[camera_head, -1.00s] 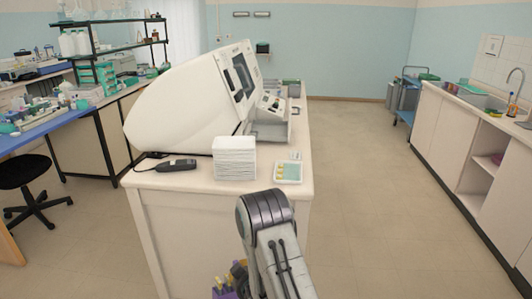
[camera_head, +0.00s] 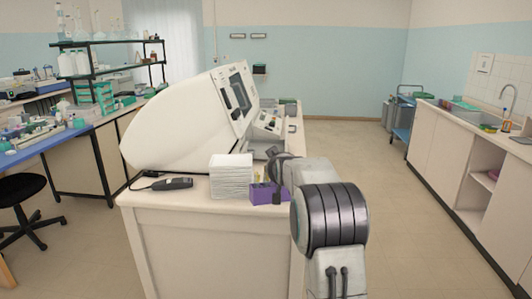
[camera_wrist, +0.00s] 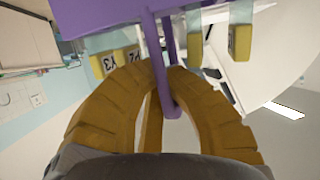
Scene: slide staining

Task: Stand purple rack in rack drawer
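The purple rack (camera_head: 268,194) shows in the head view in front of the counter's right end, beside the white stack. Yellow-tipped slides stand in it. In the wrist view the rack's purple body (camera_wrist: 95,14) is at the top, with yellow slide ends labelled "Y3" and similar. My gripper (camera_wrist: 162,70) has its two amber fingers closed around the rack's purple handle (camera_wrist: 167,45). In the head view my arm hides part of the rack. I cannot tell whether the rack touches the counter. I cannot make out the rack drawer; the white machine (camera_head: 180,125) is partly behind my arm.
The white stack (camera_head: 231,176) and a black handheld device (camera_head: 173,184) lie on the counter (camera_head: 215,218). The floor (camera_head: 385,220) to the right is clear up to the sink cabinets (camera_head: 455,165). A blue bench (camera_head: 45,142) and black stool (camera_head: 22,190) stand left.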

